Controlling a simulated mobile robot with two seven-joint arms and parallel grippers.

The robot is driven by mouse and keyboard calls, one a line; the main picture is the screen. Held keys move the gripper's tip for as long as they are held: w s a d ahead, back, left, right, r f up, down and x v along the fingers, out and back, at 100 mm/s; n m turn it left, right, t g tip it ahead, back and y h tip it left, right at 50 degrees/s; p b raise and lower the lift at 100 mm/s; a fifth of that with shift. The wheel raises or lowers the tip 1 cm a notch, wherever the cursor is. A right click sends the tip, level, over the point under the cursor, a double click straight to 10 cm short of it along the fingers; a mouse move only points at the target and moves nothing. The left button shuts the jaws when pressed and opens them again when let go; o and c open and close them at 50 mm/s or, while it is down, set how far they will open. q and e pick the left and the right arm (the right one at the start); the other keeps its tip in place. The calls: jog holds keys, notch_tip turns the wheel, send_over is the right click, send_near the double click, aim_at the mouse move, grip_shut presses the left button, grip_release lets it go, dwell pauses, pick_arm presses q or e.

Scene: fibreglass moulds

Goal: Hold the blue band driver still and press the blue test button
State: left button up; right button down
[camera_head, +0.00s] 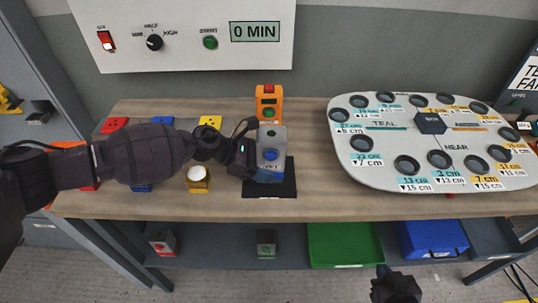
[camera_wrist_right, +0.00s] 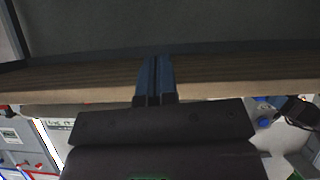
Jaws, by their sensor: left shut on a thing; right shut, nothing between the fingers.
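The driver, a grey box with a round blue button (camera_head: 270,154) on its face, stands on a black mat (camera_head: 270,192) near the table's front edge. I take it as the blue band driver (camera_head: 272,136). My left gripper (camera_head: 247,152) is shut on its left side. The contact is partly hidden by the gripper. My right gripper (camera_head: 397,280) is low at the bottom of the head view, in front of the table and away from the driver. In the right wrist view its fingers (camera_wrist_right: 155,80) are together with nothing between them.
An orange device (camera_head: 268,103) with a green button stands just behind the driver. A yellow block with a white top (camera_head: 198,178) is left of it. A large grey board with holes (camera_head: 430,150) fills the right. Green (camera_head: 345,245) and blue (camera_head: 432,238) bins sit below.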

aim_at(271, 156)
jog(key=shift+w+r, duration=0.2)
jog(key=shift+w, duration=0.2)
jog(key=w+a+r+y, duration=0.1)
jog(key=w+a+r, duration=0.1)
jog(key=a+r, duration=0.1)
jog(key=w+a+r+y, duration=0.2)
jog(key=a, duration=0.4)
jog(key=w+a+r+t+y, duration=0.1)
jog(key=w+a+r+y, duration=0.1)
jog(key=a+r, duration=0.1)
jog(key=shift+w+a+r+m, duration=0.15)
jog(key=shift+a+r, duration=0.05)
jog(key=shift+a, duration=0.25)
jog(key=shift+w+a+r+m, duration=0.1)
jog(key=shift+a+r+m, duration=0.05)
jog(key=shift+a, duration=0.3)
jog(key=a+r+n+g+y, duration=0.1)
jog(key=a+r+y, duration=0.6)
jog(key=a+r, duration=0.5)
jog(key=w+a+f, duration=0.1)
jog(key=w, duration=0.7)
jog(key=shift+w+f, duration=0.15)
jog(key=shift+w, duration=0.25)
